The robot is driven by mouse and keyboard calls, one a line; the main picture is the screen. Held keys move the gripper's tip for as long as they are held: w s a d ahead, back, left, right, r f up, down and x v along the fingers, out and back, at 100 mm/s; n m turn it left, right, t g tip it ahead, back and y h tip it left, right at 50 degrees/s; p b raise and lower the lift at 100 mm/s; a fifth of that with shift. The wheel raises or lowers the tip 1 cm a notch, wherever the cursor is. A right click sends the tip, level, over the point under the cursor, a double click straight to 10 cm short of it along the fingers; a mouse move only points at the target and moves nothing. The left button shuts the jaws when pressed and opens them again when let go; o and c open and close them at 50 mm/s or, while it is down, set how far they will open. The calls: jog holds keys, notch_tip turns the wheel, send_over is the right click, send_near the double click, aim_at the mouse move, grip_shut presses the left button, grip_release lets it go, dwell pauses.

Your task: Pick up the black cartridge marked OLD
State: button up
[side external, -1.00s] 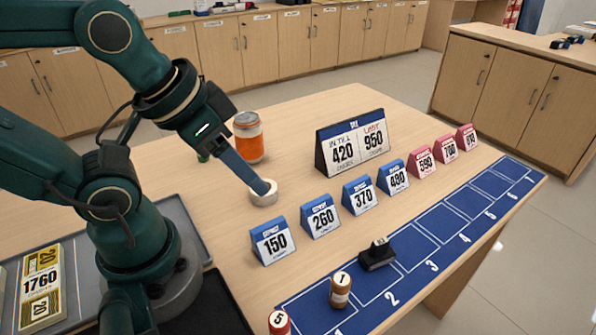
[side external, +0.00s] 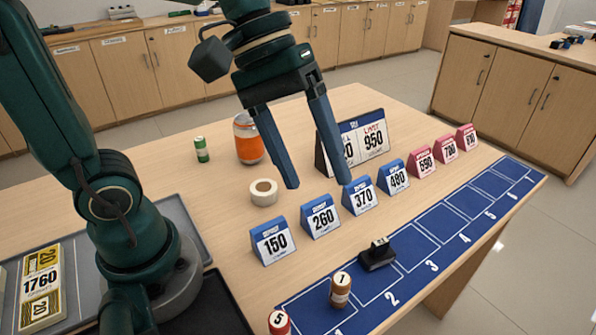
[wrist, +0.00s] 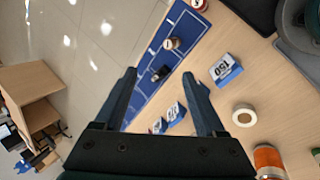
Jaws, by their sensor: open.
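The small black cartridge (side external: 378,256) sits on the blue numbered strip (side external: 432,250), between the brown roll marked 1 and the number 3. It has a pale label on top, too small to read. My gripper (side external: 308,198) is open and empty, pointing down above the table, behind the blue 260 and 370 cards and left of and apart from the cartridge. In the wrist view the cartridge (wrist: 161,73) appears between my two open fingertips (wrist: 160,76), further off on the strip.
Blue cards (side external: 322,218) and pink cards (side external: 445,149) stand in a row behind the strip. A larger 950 sign (side external: 371,138), tape roll (side external: 264,192), orange can (side external: 248,143) and green can (side external: 201,149) stand behind. A brown roll (side external: 340,289) is near the cartridge.

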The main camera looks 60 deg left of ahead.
jog(key=w+d+f+n+g+h, duration=0.2)
jog(key=w+d+n+h, duration=0.1)
jog(key=w, duration=0.3)
jog(key=n+g+h, duration=0.2)
jog(key=n+h, duration=0.2)
jog(key=n, duration=0.1)
send_over(380, 239)
jog(key=f, duration=0.8)
jog(key=shift+w+a+f, duration=0.15)
jog(key=shift+w+f, duration=0.1)
jog(key=shift+w, duration=0.15)
jog(key=shift+n+g+h, duration=0.3)
jog(key=shift+n+h, duration=0.4)
jog(key=shift+n, duration=0.2)
jog(key=f, duration=0.6)
jog(key=shift+s+a+f, duration=0.1)
jog(key=shift+s+a, duration=0.15)
jog(key=shift+s+f, duration=0.1)
jog(key=shift+f, duration=0.15)
jog(key=shift+s+d+f, duration=0.1)
jog(key=shift+d+f, duration=0.05)
jog(key=shift+d, duration=0.1)
jog(key=shift+x, duration=2.2)
